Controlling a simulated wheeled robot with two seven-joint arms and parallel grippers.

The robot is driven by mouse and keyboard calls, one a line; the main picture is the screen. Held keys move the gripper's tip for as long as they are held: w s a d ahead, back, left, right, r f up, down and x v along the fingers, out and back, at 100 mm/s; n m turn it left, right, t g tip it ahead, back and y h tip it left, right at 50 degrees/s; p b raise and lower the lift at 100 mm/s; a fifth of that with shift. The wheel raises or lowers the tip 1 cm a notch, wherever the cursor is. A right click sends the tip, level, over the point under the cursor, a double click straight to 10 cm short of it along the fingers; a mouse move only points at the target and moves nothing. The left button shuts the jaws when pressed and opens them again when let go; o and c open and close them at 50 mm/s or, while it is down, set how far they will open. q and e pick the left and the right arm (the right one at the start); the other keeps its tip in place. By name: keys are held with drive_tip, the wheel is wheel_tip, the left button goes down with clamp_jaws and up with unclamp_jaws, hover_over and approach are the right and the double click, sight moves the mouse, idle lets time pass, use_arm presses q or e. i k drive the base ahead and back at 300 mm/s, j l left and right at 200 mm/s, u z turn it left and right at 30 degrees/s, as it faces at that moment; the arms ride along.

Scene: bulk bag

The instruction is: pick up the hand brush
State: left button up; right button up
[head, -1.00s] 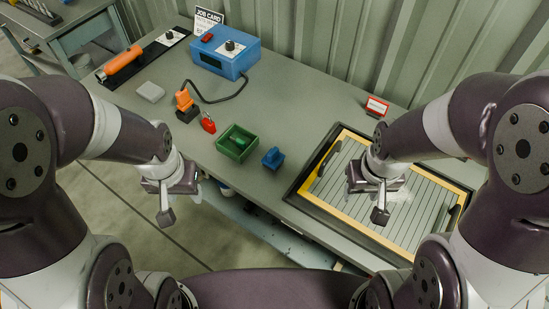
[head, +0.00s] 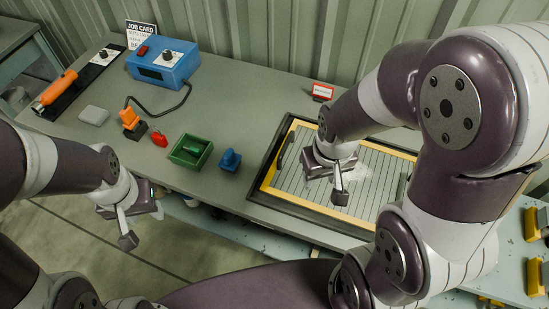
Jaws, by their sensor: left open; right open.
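I cannot make out a hand brush for certain in the head view. An orange cylindrical handle (head: 57,89) lies along a black strip at the far left of the bench; I cannot tell whether it belongs to a brush. My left gripper (head: 126,226) is open and empty in front of the bench's near edge, at the left. My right gripper (head: 338,184) is open and empty above the slatted grate (head: 300,186), which has a yellow frame and whitish powder on it. My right arm hides part of the grate's right side.
On the bench (head: 235,110) stand a blue control box (head: 163,67), an orange-and-black device (head: 131,121), a red padlock-like item (head: 160,139), a green tray (head: 178,158), a blue block (head: 230,159) and a red sign (head: 322,91). Yellow pieces (head: 535,222) sit on a light-blue surface at right.

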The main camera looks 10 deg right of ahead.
sight(231, 161)
drive_tip(key=i+u, duration=0.15)
drive_tip(key=u, duration=0.2)
drive_tip(key=i+l+u, duration=0.1)
drive_tip(key=u, duration=0.3)
drive_tip(key=i+l+u, duration=0.1)
drive_tip(key=u, duration=0.25)
drive_tip(key=i+l, duration=0.05)
